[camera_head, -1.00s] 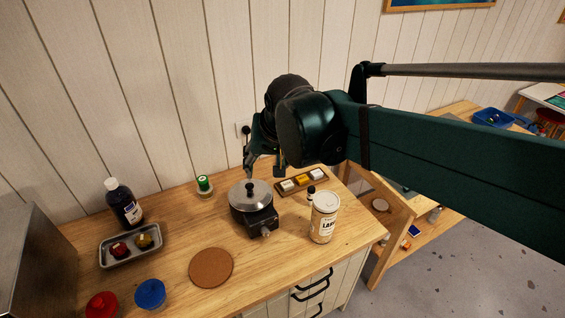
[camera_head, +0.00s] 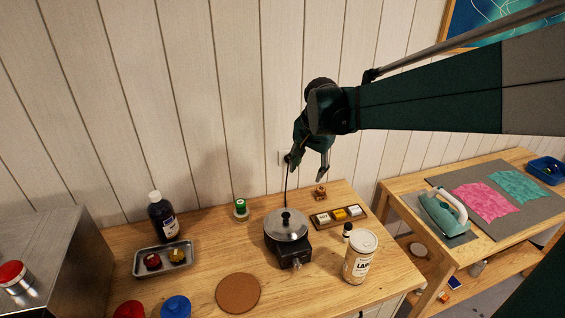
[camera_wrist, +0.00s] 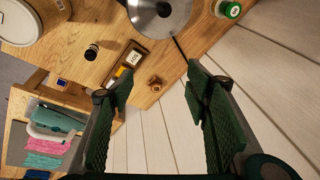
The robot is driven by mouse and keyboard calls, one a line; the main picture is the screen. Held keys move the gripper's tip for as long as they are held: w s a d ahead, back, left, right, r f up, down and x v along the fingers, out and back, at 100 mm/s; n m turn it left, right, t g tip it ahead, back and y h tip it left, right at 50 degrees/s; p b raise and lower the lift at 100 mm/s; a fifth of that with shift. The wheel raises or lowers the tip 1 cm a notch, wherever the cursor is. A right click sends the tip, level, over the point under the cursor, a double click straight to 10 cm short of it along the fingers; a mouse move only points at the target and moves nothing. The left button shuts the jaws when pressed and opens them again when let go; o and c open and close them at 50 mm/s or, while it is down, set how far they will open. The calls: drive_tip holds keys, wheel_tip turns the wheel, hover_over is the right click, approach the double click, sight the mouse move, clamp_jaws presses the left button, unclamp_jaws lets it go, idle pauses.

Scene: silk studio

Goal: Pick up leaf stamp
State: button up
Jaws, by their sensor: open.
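A small brown wooden piece that looks like a stamp (camera_head: 320,191) stands on the wooden counter near the wall, behind the tray of blocks. It also shows in the wrist view (camera_wrist: 155,83), between and beyond the fingers; any leaf pattern is too small to see. My gripper (camera_head: 306,168) is open and empty, above the back of the counter, above and slightly left of the stamp. In the wrist view its two green fingers (camera_wrist: 160,92) are spread wide, with nothing between them touching either.
A lidded metal pot (camera_head: 286,226) on a burner stands in front, with its cord near my gripper. A tray of small blocks (camera_head: 325,220), a dark bottle (camera_head: 347,231) and a labelled tub (camera_head: 360,256) stand close. The panelled wall (camera_head: 250,120) is right behind.

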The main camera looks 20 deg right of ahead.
drive_tip(key=w+d+f+m+g, duration=0.1)
drive_tip(key=w+d+f+m, duration=0.1)
drive_tip(key=w+d+f, duration=0.3)
drive_tip(key=w+d+f+m+g, duration=0.1)
drive_tip(key=w+d+f+m, duration=0.15)
drive_tip(key=w, duration=0.35)
drive_tip(key=m+g, duration=0.1)
drive_tip(key=m, duration=0.4)
hover_over(320, 188)
drive_tip(key=shift+y, duration=0.3)
drive_tip(key=f, duration=1.4)
drive_tip(key=shift+s+a+f, duration=0.3)
drive_tip(key=shift+f, duration=0.1)
drive_tip(key=shift+w+d+f, duration=0.1)
drive_tip(key=shift+d+f, duration=0.1)
drive_tip(key=shift+f, duration=0.2)
drive_tip(key=shift+f, duration=1.3)
drive_tip(key=shift+f, duration=0.15)
drive_tip(key=shift+d+f, duration=0.1)
drive_tip(key=shift+f, duration=2.35)
